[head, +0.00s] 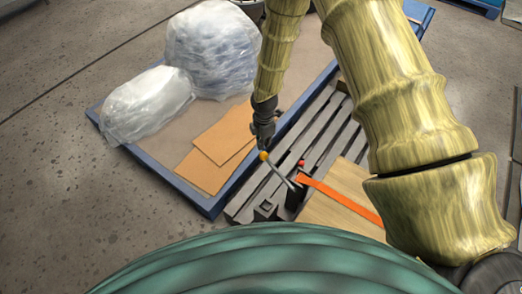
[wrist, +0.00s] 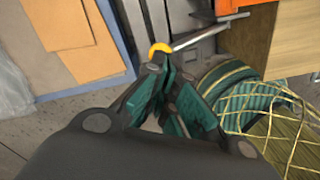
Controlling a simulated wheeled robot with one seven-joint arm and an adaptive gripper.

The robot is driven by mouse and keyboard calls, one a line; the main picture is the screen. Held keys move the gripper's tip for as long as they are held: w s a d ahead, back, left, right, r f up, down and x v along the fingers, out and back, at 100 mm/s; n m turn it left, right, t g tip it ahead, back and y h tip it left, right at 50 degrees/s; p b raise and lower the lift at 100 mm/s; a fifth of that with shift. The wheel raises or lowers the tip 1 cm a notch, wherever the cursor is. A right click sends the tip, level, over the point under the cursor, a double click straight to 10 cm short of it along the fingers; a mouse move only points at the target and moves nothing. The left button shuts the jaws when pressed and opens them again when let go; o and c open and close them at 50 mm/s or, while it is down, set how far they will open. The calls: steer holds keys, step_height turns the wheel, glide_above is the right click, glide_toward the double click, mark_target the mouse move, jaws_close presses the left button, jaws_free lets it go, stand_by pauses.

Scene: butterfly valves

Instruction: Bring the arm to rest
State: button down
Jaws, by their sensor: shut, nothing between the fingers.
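My arm comes down from the top of the head view, and my gripper (head: 263,143) hangs over the grey slatted pallet. In the wrist view my gripper (wrist: 165,95) is shut and its dark and teal fingers hold nothing. A metal lever (head: 277,171) with a yellow end sits just below the fingertips in the head view. In the wrist view the lever (wrist: 200,38) has its curved yellow end (wrist: 160,48) just beyond the fingertips. I cannot tell whether they touch. The valve body under the lever is mostly unclear.
A blue-edged platform (head: 160,175) carries plastic-wrapped bundles (head: 212,50) and brown cardboard sheets (head: 216,150). Beside it is the grey pallet (head: 318,120). An orange strip (head: 340,199) crosses a wooden box (head: 345,180) near my arm. Concrete floor (head: 60,150) is clear at left.

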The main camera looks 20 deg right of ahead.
steer(key=shift+r, duration=0.6)
steer(key=shift+s+f, duration=0.1)
steer(key=shift+f, duration=0.05)
steer(key=s+d+f+m, duration=0.1)
steer(key=s+m, duration=0.5)
steer(key=s, duration=0.6)
steer(key=s+d+f+m, duration=0.1)
steer(key=s+f+m, duration=0.2)
steer(key=s+m, duration=0.4)
steer(key=s+d+f+m, duration=0.1)
steer(key=s+m, duration=0.6)
steer(key=s, duration=1)
steer(key=shift+d+f, duration=0.25)
steer(key=shift+f, duration=0.4)
steer(key=shift+s+d, duration=0.1)
steer(key=shift+s, duration=0.1)
